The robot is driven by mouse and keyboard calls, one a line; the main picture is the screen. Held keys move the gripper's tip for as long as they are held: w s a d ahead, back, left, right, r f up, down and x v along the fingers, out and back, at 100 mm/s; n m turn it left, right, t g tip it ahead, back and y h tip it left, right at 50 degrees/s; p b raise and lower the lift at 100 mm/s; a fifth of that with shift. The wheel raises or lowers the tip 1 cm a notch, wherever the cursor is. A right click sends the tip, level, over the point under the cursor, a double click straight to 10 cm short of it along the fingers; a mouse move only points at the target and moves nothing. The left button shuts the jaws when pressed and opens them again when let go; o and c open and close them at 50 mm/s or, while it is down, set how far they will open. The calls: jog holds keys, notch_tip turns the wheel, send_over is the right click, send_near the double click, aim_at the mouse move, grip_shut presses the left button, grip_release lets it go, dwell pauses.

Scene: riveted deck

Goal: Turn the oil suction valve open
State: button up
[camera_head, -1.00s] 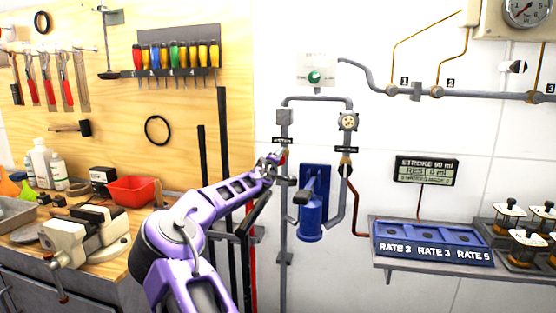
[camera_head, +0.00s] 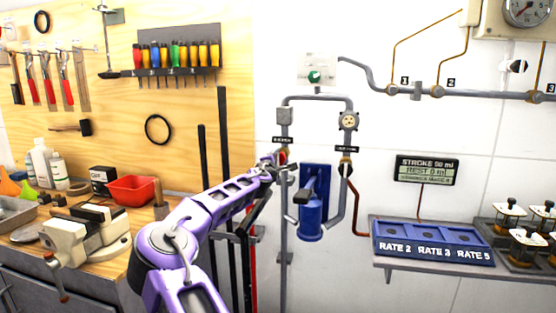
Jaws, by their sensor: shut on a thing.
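The suction valve (camera_head: 284,156) is on the left vertical pipe, just under a small black label reading SUCTION. A bit of red shows there; most of its handle is hidden by my gripper. My gripper (camera_head: 277,166), at the end of the purple arm, is at the valve and shut on its handle. The exact angle of the handle is too small to tell. A blue pump (camera_head: 311,212) hangs on the wall just right of this pipe.
A second labelled valve (camera_head: 345,167) is on the right pipe. A shelf with a blue rate tray (camera_head: 432,245) and several glass oilers are at right. Black upright bars (camera_head: 224,180) stand left of the pipe. The workbench (camera_head: 125,262) with a vise is at left.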

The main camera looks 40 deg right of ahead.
dwell(0.3)
jog(key=o, duration=1.4)
jog(key=shift+a, duration=0.1)
jog(key=v, duration=1.7)
jog(key=shift+s, duration=0.25)
